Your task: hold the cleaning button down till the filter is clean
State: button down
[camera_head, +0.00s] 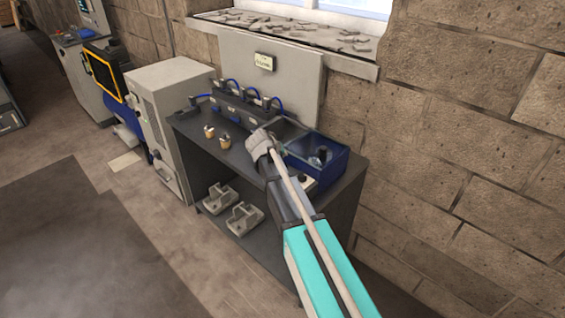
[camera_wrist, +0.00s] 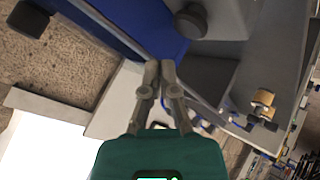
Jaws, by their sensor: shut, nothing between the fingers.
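My gripper (camera_wrist: 160,68) is shut and empty, its two fingertips together in the wrist view. In the head view it is at the end of my arm, above the bench and left of a blue open-topped bin (camera_head: 338,172). A dark cylindrical part (camera_head: 321,153), possibly the filter, stands in the bin. A dark round part (camera_wrist: 190,20) shows beyond the fingertips in the wrist view. A small light box (camera_head: 304,180) beside my arm is partly hidden; I cannot tell whether it carries the cleaning button. No contact with a button can be made out.
The dark bench (camera_head: 205,160) carries a row of fittings with blue hoses (camera_head: 245,100) and two small brass-coloured parts (camera_head: 224,141). Two grey brackets (camera_head: 244,217) lie on the lower shelf. A grey cabinet (camera_head: 165,115) stands left; a stone wall (camera_head: 450,150) is right. Floor in front is clear.

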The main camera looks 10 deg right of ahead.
jog(key=shift+r+p, duration=1.3)
jog(key=shift+r, duration=0.25)
jog(key=shift+s, duration=0.1)
jog(key=shift+s+d+f, duration=0.15)
jog(key=shift+s+f, duration=0.05)
jog(key=shift+s, duration=0.15)
jog(key=s+f+g+y, duration=0.2)
jog(key=s+g+y, duration=0.1)
jog(key=s, duration=1.1)
jog(key=s+f+g+y, duration=0.3)
jog(key=s, duration=1)
jog(key=shift+s+f+m+g, duration=0.15)
jog(key=shift+s+m+g, duration=0.15)
jog(key=shift+s+g, duration=0.1)
